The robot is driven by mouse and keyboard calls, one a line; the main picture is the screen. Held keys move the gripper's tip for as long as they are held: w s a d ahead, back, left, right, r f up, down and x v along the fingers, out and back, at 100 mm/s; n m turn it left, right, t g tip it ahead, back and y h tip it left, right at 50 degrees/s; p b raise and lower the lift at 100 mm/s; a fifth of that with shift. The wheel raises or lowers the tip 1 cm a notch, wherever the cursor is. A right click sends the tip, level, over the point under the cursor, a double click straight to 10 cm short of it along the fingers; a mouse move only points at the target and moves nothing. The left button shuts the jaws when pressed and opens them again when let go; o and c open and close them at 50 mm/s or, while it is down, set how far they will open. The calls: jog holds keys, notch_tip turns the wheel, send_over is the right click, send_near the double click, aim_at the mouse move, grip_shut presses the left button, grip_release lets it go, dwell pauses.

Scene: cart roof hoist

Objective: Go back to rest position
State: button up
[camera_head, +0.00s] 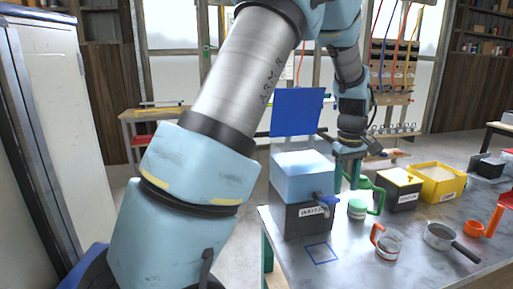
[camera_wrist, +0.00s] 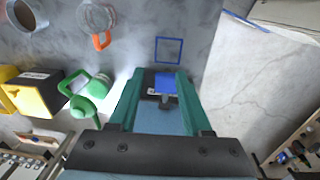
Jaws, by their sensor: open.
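My gripper (camera_head: 347,178) hangs from my arm over the back of the metal table, fingers pointing down, just behind and right of the blue-tank dispenser. In the wrist view, its two teal fingers stand apart (camera_wrist: 160,76) with nothing held between them. My large arm links cover much of the left and middle of the head view.
The table (camera_head: 350,270) carries a green watering can (camera_head: 379,197), green-lidded jar (camera_head: 356,209), black box (camera_head: 398,192), yellow bin (camera_head: 437,184), orange-handled glass mug (camera_head: 388,246) and saucepan (camera_head: 440,237). A blue square outline (camera_head: 321,253) marks bare tabletop. A white cabinet (camera_head: 50,130) stands left.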

jog(key=a+m, duration=0.2)
jog(key=a, duration=1.5)
jog(key=s+a+m+t, duration=0.2)
jog(key=s+a, duration=0.7)
jog(key=a, duration=0.6)
notch_tip(320, 180, down, 11)
jog(key=s+d+g+b, duration=0.1)
jog(key=b, duration=0.9)
jog(key=shift+s+f, duration=0.2)
jog(key=shift+s, duration=0.05)
